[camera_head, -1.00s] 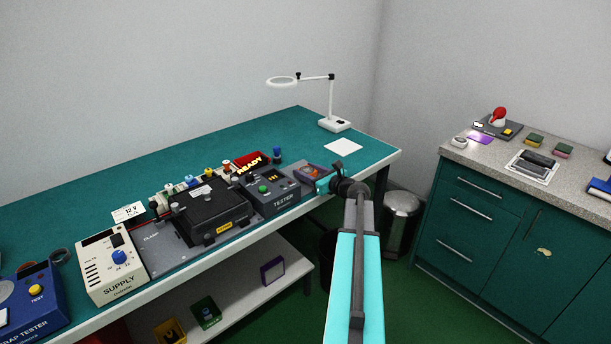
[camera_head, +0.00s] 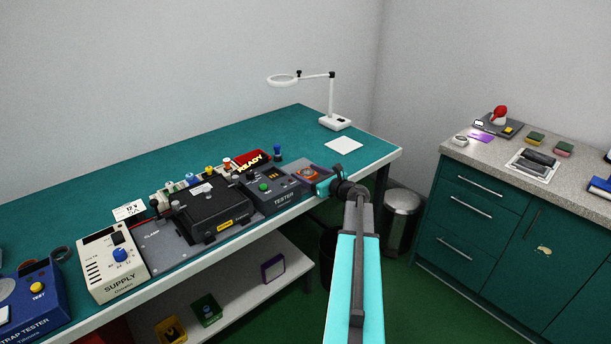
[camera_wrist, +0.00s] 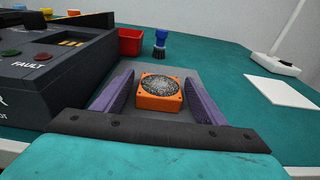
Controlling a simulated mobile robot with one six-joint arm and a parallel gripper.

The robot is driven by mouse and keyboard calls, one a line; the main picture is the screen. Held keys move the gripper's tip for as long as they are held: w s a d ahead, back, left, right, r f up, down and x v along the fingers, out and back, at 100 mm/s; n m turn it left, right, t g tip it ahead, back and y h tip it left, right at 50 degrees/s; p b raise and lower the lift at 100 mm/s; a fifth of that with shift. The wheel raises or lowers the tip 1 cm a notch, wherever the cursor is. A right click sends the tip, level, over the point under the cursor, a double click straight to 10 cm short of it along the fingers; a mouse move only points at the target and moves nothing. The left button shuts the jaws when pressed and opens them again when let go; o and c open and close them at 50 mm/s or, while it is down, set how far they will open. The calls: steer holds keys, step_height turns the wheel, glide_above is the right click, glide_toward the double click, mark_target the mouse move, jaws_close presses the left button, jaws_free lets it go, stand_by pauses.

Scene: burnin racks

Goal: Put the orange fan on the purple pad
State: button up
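The orange fan (camera_wrist: 159,94), a square orange frame with a grey speckled round middle, sits on a dark grey surface at the right end of the tester. In the head view the fan (camera_head: 308,174) shows just beyond my gripper. My gripper (camera_wrist: 160,80) is open, with one purple finger on each side of the fan. Gaps show between the fan and both fingers. A purple pad (camera_head: 480,137) lies on the speckled side counter at the right.
The dark tester (camera_head: 273,195) stands left of my gripper. A red bin (camera_wrist: 131,42), a blue-topped object (camera_wrist: 160,44) and a white sheet (camera_wrist: 280,91) lie beyond. A lamp (camera_head: 334,122) stands at the bench's back. The counter (camera_head: 460,152) also holds several small items.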

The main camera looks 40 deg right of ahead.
steer(key=shift+r, duration=0.2)
steer(key=s+r+b, duration=0.1)
steer(key=s+b, duration=0.1)
steer(key=s, duration=1)
steer(key=shift+a+r+b, duration=0.35)
steer(key=shift+a, duration=0.05)
steer(key=shift+o, duration=0.5)
